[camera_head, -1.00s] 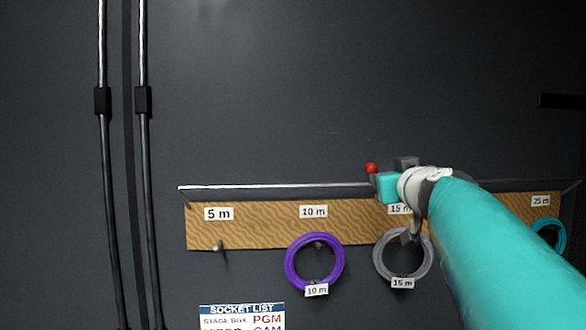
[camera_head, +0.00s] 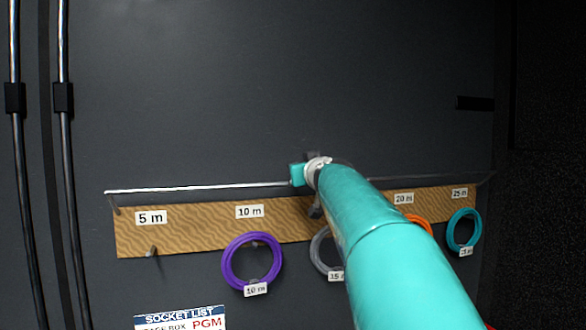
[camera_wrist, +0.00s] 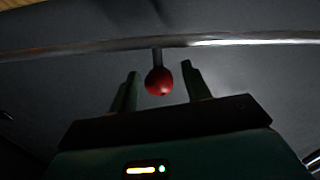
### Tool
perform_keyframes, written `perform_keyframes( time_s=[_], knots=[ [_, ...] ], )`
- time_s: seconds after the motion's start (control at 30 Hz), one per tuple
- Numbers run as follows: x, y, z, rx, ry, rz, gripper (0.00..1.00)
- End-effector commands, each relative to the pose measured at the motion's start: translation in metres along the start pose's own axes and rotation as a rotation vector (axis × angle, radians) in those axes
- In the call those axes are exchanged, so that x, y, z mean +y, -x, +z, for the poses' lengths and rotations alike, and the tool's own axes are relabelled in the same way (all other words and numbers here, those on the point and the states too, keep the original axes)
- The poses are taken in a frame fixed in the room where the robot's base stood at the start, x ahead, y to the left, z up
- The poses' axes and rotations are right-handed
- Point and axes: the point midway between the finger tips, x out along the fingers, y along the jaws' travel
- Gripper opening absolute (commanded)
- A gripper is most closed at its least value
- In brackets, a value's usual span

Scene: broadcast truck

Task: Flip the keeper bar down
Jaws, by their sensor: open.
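The keeper bar (camera_head: 200,188) is a thin pale metal rod running across the wall above the wooden hook board. In the wrist view the bar (camera_wrist: 100,48) crosses the upper part of the picture. A red ball knob (camera_wrist: 159,82) on a short stem is joined to the bar. My gripper (camera_wrist: 160,76) is open, with one finger on each side of the knob and a visible gap at both sides. In the head view my arm hides the knob and my fingertips.
The wooden board (camera_head: 190,235) carries length labels and hooks. A purple coil (camera_head: 229,276), a grey coil, an orange coil (camera_head: 421,222) and a teal coil (camera_head: 450,232) hang there. The 5 m hook (camera_head: 151,251) is bare. The wall above is clear.

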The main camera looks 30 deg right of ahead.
Motion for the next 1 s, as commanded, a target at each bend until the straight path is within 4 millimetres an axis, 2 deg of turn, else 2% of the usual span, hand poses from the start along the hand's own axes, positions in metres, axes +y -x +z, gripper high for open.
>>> perform_keyframes(
  time_s=[0.3, 0.5, 0.57, 1.0],
  knots=[
    [0.0004, -0.0036, -0.0001, 0.000, -0.001, 0.000, 0.48],
    [0.0000, -0.0031, -0.0001, 0.000, 0.000, 0.000, 0.08],
    [-0.0001, -0.0031, -0.0001, 0.000, 0.000, 0.000, 0.00],
    [0.0052, -0.0040, 0.0027, -0.001, -0.001, 0.000, 0.00]
  ],
)
